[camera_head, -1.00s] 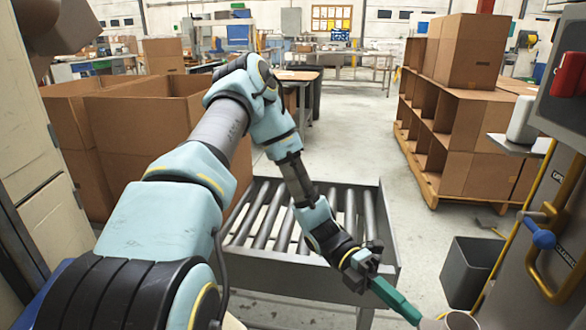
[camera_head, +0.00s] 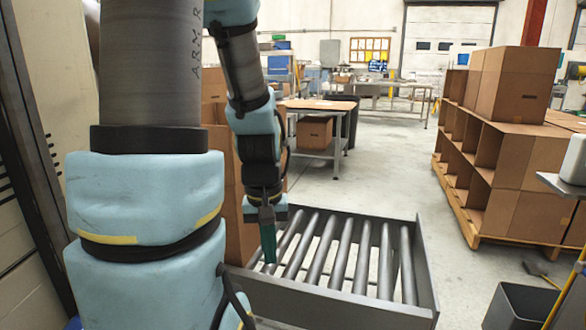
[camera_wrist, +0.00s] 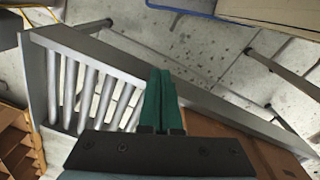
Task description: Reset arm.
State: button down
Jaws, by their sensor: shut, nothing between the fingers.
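My gripper (camera_head: 267,234) hangs from my light-blue arm with its green fingers pointing down, in front of the left end of the roller conveyor (camera_head: 428,262). In the wrist view the green fingers (camera_wrist: 162,98) lie together, shut and empty. The conveyor's grey side rail (camera_wrist: 95,55) and rollers show beyond and left of the fingers there.
Cardboard boxes on a pallet (camera_head: 515,145) stand at the right. A table (camera_head: 318,104) with a box under it stands behind the conveyor. A dark bin (camera_head: 515,308) is at the lower right. Open floor (camera_head: 385,160) lies between the table and the pallet.

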notch_tip(320, 180, up, 17)
jog(key=a+m+t+p, duration=0.1)
jog(key=a+p, duration=0.1)
jog(key=p, duration=1.3)
jog(key=shift+w+m, duration=0.4)
